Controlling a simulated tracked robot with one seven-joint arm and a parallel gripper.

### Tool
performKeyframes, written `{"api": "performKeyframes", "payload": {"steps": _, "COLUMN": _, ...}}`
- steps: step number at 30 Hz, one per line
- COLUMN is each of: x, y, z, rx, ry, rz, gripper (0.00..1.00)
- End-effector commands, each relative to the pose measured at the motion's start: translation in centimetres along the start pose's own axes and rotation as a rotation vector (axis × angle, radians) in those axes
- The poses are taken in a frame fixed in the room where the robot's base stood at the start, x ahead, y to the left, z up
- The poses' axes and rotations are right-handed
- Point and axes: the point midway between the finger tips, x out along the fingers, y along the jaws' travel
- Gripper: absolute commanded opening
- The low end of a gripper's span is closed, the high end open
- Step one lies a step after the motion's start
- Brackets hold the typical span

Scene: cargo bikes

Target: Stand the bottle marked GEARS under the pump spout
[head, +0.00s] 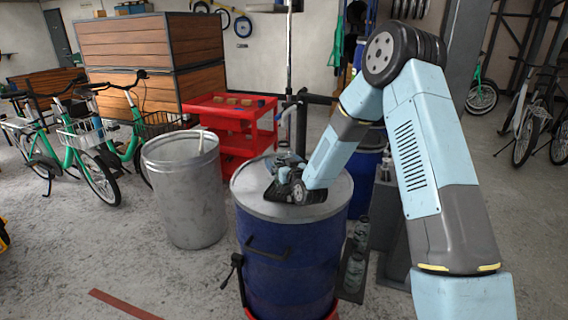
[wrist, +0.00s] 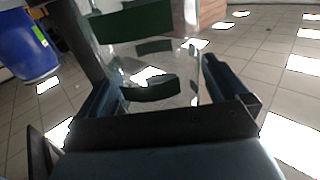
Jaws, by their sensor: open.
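My gripper (head: 287,172) is low over the grey lid of a blue drum (head: 295,250) in the head view. In the wrist view my gripper (wrist: 163,90) is open, with one dark finger at each side. A clear bottle-like thing (wrist: 187,68) with dark green bands shows between the fingers; I cannot tell if they touch it. No GEARS marking can be read. An upright pump pipe (head: 289,60) rises behind the drum. The spout cannot be made out clearly. Clear bottles (head: 355,272) stand in a side rack right of the drum; their labels are unreadable.
A grey metal bin (head: 185,195) stands left of the drum. A red cart (head: 230,130) and wooden crates (head: 135,60) are behind. Another blue drum (head: 362,175) is behind my arm. Green bikes (head: 85,155) stand at the left. The floor at front left is mostly clear.

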Motion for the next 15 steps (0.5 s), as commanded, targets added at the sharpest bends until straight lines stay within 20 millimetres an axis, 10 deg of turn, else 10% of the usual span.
{"api": "performKeyframes", "payload": {"steps": 10, "x": 0.0, "y": 0.1, "z": -1.4, "rx": -0.001, "ry": 0.002, "rz": 0.001, "gripper": 1.00}}
{"api": "performKeyframes", "payload": {"steps": 15, "x": -3.1, "y": 0.1, "z": -1.2, "rx": -0.001, "ry": -0.001, "rz": 0.001, "gripper": 1.00}}
